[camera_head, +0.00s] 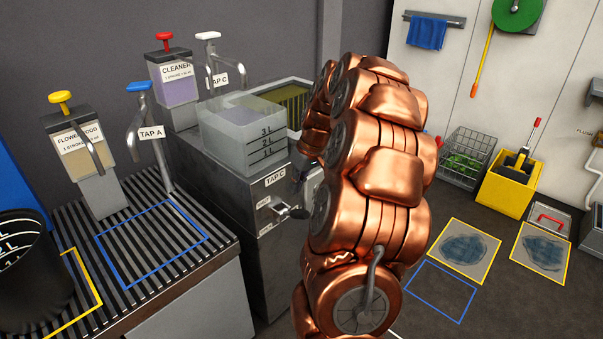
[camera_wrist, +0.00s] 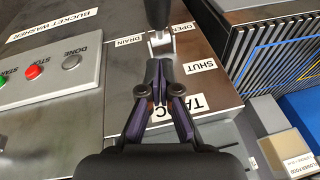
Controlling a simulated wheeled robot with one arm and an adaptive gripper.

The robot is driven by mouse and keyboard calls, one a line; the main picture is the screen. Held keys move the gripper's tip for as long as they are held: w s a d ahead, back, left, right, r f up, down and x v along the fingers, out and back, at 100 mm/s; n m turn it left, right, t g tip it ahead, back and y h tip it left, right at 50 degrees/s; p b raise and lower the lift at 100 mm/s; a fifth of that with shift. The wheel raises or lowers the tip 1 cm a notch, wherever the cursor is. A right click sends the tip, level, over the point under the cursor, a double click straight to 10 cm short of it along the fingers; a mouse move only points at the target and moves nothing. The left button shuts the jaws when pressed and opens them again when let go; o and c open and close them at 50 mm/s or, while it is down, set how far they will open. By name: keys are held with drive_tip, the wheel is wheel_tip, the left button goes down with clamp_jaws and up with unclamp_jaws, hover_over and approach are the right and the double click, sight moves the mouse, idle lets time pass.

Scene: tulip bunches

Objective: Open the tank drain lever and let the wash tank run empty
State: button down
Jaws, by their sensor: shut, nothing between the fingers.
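The drain lever shows in the wrist view as a pale metal fork (camera_wrist: 160,44) with a dark handle (camera_wrist: 158,12) reaching the top edge. The handle lies beside the OPEN label, farther from the SHUT label. In the head view the lever's knob (camera_head: 297,212) sticks out from the cabinet front. My gripper (camera_wrist: 160,72) is shut and empty, its tips just below the fork in the wrist picture; I cannot tell whether they touch it. In the head view my copper arm hides most of it. The clear wash tank (camera_head: 250,148), marked in litres, sits on the cabinet; its liquid level is unclear.
A button panel (camera_wrist: 62,75) lies left of the lever in the wrist view. Taps and dispensers stand behind and left of the tank, with a slatted counter (camera_head: 185,215) and black bucket (camera_head: 30,275) at left. A yellow bin (camera_head: 508,185) and floor mats are at right.

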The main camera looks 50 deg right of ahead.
drive_tip(key=shift+s+a+f, duration=0.2)
drive_tip(key=shift+s+f, duration=0.3)
drive_tip(key=shift+f, duration=0.35)
drive_tip(key=shift+s+a+f, duration=0.2)
drive_tip(key=shift+s+f, duration=0.25)
drive_tip(key=shift+f, duration=0.4)
drive_tip(key=shift+s+f+b, duration=0.1)
drive_tip(key=shift+f+b, duration=0.05)
drive_tip(key=shift+b, duration=0.4)
